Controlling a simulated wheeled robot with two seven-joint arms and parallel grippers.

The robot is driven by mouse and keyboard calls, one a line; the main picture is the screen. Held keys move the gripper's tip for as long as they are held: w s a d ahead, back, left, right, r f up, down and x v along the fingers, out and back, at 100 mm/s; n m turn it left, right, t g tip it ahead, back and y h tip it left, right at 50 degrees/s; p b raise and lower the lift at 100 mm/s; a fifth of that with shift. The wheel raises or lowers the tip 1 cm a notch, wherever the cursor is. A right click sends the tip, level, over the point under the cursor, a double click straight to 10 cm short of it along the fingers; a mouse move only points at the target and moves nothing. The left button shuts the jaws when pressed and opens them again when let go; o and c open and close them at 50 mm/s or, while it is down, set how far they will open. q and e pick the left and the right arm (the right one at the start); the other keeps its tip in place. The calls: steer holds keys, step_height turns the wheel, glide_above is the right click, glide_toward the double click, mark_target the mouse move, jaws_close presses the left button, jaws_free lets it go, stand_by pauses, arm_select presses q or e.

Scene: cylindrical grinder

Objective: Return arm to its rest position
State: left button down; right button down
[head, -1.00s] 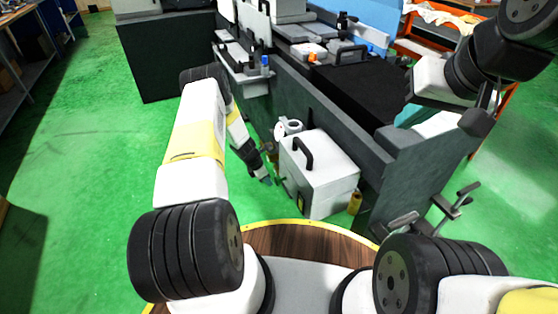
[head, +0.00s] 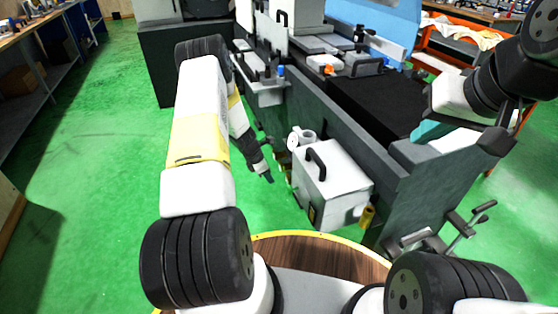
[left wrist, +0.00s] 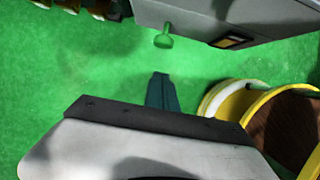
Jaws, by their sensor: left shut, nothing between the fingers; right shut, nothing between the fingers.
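My left arm (head: 200,125) reaches forward from the lower left, its elbow high and its forearm hanging down beyond it. My left gripper (head: 267,177) is small and low in the head view, left of the white box. In the left wrist view its dark teal fingers (left wrist: 161,90) are together and empty, with green floor around them. My right arm (head: 490,85) is folded up at the upper right.
A white box with a black handle (head: 333,183) stands right of my left gripper, against the grinder (head: 365,145). The box's underside and a green knob (left wrist: 163,38) lie ahead in the left wrist view. Open green floor (head: 85,180) is to the left. A shelf (head: 35,75) stands far left.

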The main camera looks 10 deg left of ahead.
arm_select(q)
steer(key=shift+r, duration=0.1)
stand_by(0.3)
steer(key=s+d+r+m, duration=0.2)
steer(key=r+m, duration=0.2)
steer(key=r, duration=0.7)
steer(key=s+d+r+m+t, duration=0.15)
steer(key=r+m, duration=0.25)
steer(key=r, duration=0.7)
steer(key=s+d+r+m, duration=0.1)
steer(key=d+r+m, duration=0.25)
steer(key=r, duration=0.85)
steer(key=s+r+m, duration=0.4)
steer(key=s+r, duration=0.1)
steer(key=s, duration=0.4)
steer(key=s+d+r+m+t+y, duration=0.1)
steer(key=s+r+m, duration=0.4)
steer(key=s, duration=0.4)
steer(key=s+r+m+t, duration=0.1)
steer(key=s+r+m, duration=0.4)
steer(key=s, duration=0.4)
steer(key=shift+d, duration=0.15)
